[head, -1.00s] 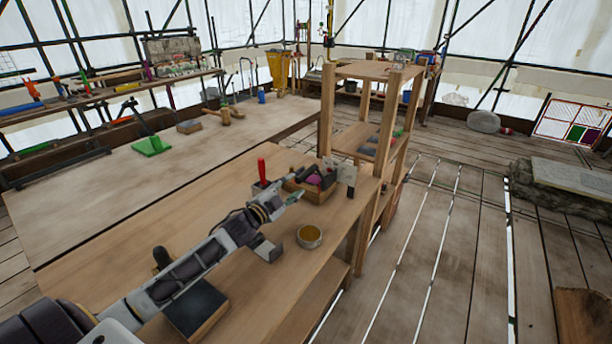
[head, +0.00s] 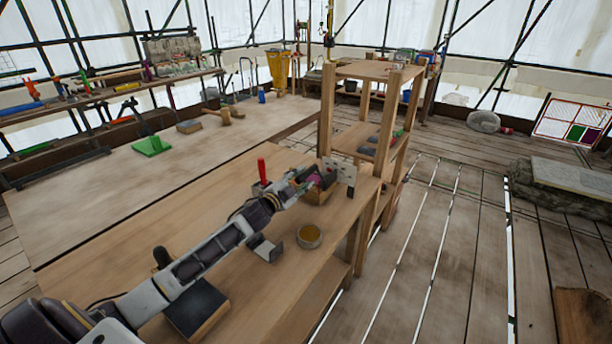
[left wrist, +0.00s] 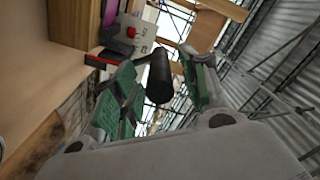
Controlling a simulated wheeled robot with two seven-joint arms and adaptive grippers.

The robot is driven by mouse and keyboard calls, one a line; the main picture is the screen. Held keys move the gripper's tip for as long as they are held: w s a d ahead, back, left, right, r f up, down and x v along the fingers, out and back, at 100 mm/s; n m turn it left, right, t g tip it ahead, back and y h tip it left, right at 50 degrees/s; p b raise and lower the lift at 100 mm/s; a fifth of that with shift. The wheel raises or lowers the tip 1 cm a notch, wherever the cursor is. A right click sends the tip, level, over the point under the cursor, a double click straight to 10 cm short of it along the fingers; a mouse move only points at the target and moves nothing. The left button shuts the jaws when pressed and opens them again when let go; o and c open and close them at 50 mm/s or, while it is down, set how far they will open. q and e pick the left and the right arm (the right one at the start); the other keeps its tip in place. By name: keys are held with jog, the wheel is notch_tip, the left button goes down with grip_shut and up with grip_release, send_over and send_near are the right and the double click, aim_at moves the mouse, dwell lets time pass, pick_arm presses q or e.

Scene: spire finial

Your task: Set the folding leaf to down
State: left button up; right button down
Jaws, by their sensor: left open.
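My left gripper (head: 312,183) is at the far right end of the near workbench, by a small wooden box and an upright pale plate (head: 344,175). In the left wrist view its green-padded fingers (left wrist: 160,98) are open. A dark cylindrical bar, like a handle (left wrist: 159,76), shows between them with space on both sides; I cannot tell whether they touch it. The pale plate with dark marks also shows in the left wrist view (left wrist: 122,33). I cannot clearly tell which part is the folding leaf, or its position. My right gripper is not in view.
The wooden box (head: 318,198) holds dark and purple things. A red-handled tool (head: 262,171), a grey bracket (head: 265,248), a round tin (head: 309,236) and a dark block (head: 197,308) are on the bench. A wooden shelf frame (head: 327,110) stands behind.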

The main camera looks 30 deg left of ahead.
aim_at(306, 174)
pick_arm(q)
jog(key=shift+w+d, duration=0.2)
jog(key=shift+w, duration=1.4)
jog(key=c, duration=0.5)
grip_shut()
jog(key=shift+d, duration=0.1)
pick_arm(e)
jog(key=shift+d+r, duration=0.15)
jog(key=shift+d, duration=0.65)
